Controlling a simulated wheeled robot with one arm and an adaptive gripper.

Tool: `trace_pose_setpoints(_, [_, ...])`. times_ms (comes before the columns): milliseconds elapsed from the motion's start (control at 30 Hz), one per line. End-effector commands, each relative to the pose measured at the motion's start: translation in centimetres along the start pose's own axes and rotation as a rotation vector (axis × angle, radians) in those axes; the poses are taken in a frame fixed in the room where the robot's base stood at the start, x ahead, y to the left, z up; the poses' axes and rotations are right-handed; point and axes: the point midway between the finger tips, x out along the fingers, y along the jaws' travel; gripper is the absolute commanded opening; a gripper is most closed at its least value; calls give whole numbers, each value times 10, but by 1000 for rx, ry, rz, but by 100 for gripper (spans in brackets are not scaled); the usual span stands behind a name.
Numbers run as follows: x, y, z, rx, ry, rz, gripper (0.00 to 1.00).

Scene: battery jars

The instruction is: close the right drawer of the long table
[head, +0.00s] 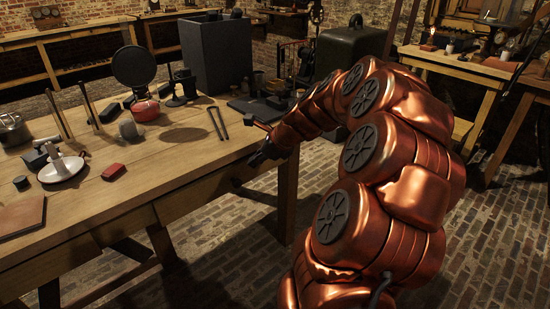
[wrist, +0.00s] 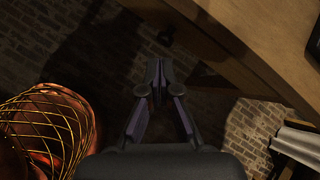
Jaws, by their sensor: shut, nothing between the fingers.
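The long table (head: 150,172) runs from the left to the middle of the head view. Its right drawer (head: 200,197) is in the front side, below the top; how far it stands out is hard to tell in the shadow.
A table leg (head: 287,195) stands close below my gripper. The brick floor (head: 225,245) in front is clear.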

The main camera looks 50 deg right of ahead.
Motion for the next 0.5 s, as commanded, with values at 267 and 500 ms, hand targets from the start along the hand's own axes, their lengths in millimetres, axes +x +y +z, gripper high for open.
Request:
trace_pose_setpoints(267, [-29,-96,-95,506,-64,-225,0])
trace_pose_setpoints(500, [-23,-110,-108,574,-77,-253,0])
